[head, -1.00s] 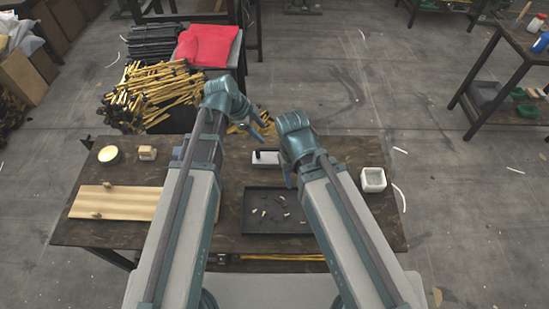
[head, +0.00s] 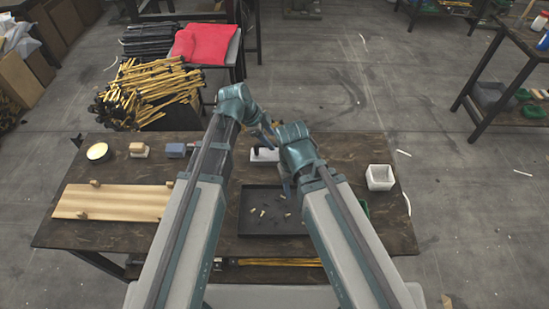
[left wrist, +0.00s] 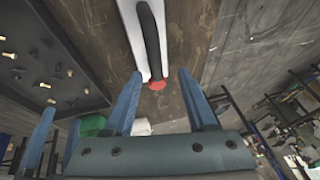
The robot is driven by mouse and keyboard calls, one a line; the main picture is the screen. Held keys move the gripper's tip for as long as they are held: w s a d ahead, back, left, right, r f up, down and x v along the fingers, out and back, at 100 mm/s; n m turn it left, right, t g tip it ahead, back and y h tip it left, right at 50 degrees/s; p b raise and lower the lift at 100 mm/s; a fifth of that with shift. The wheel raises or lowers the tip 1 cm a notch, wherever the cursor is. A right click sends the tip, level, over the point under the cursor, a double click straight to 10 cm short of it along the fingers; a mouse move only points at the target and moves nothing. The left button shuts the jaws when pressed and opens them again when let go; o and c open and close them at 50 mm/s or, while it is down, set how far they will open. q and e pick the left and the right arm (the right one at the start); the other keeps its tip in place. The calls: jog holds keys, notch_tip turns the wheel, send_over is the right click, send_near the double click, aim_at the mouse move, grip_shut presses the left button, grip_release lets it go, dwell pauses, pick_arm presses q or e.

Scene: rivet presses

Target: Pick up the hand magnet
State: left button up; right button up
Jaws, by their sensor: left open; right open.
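The hand magnet, with a dark handle and a red end on a white block, fills the top middle of the left wrist view (left wrist: 152,42). In the head view its white block (head: 266,155) lies on the table behind the dark tray, partly hidden by my arms. My left gripper (head: 268,128) is open and just above the magnet; in the left wrist view its blue fingers (left wrist: 160,74) point at the red end, with nothing between them. My right gripper (head: 288,188) is open, low over the tray's right side, its fingers partly hidden by its wrist.
The black tray (head: 246,222) holds several small brass and dark pieces. A white box (head: 380,177) stands at right, with a green item (head: 363,208) nearby. A wooden board (head: 110,203), a round tin (head: 97,151), a wooden block (head: 139,149) and a blue block (head: 176,150) are at left.

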pick_arm(q)
jog(key=b+x, duration=0.3)
jog(key=shift+s+f, duration=0.3)
jog(key=shift+f, duration=0.2)
pick_arm(e)
notch_tip(320, 180, down, 4)
jog(key=shift+r, duration=0.15)
pick_arm(q)
jog(key=shift+w+d+f+b, duration=0.15)
jog(key=shift+f+b, duration=0.25)
pick_arm(e)
jog(key=shift+f, duration=0.4)
pick_arm(q)
jog(key=shift+r, duration=0.1)
pick_arm(e)
jog(key=shift+r, duration=0.1)
pick_arm(q)
grip_shut()
